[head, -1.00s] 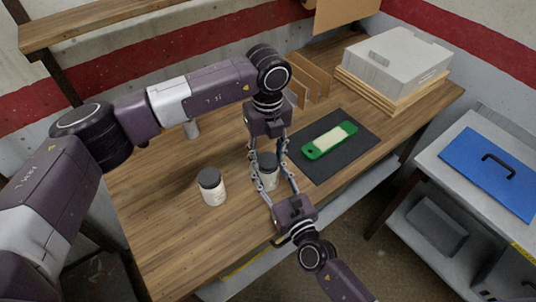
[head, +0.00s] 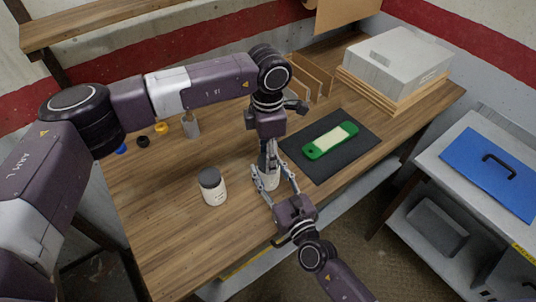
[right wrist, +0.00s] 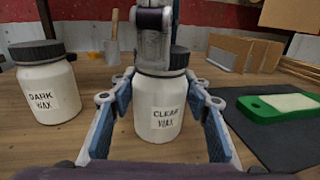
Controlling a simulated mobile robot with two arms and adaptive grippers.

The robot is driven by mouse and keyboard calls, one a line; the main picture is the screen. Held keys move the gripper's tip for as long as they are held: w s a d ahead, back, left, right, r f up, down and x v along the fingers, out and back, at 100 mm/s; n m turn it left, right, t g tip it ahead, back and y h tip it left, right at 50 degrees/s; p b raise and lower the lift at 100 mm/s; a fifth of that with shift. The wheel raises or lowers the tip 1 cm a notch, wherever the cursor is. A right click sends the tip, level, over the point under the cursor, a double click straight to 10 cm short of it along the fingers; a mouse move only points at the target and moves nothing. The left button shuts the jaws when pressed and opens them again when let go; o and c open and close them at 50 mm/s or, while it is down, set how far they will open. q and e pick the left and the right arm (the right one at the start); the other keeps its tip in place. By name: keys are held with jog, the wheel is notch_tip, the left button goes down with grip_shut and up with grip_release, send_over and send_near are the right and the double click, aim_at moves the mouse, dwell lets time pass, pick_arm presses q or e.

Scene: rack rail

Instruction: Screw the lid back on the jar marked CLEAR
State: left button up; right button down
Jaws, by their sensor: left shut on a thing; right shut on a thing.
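The jar marked CLEAR WAX (right wrist: 160,118) stands upright on the bench, white with a label. It also shows in the head view (head: 271,181), partly hidden by my grippers. My right gripper (head: 270,186) is shut on its body, one finger on each side. A dark lid (right wrist: 179,60) sits level on the jar's mouth; how tight it is I cannot tell. My left gripper (head: 268,158) points straight down from above and is shut on the lid, one finger covering much of it in the right wrist view.
A lidded DARK WAX jar (head: 213,188) stands to the left, close by. A green tool (head: 330,141) lies on a dark mat (head: 360,128) to the right. A metal cup (head: 191,128) and small coloured pieces are behind. The front left bench is clear.

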pick_arm(q)
jog(key=m, duration=0.6)
jog(key=shift+m, duration=0.4)
pick_arm(e)
jog(key=shift+f, duration=0.1)
pick_arm(q)
jog(key=m, duration=0.6)
jog(key=shift+w, duration=0.1)
jog(key=m, duration=1.4)
jog(key=shift+d, duration=0.1)
jog(key=o, duration=0.9)
jog(key=shift+c, duration=0.2)
notch_tip(320, 180, up, 12)
pick_arm(e)
jog(key=c, duration=1)
grip_release()
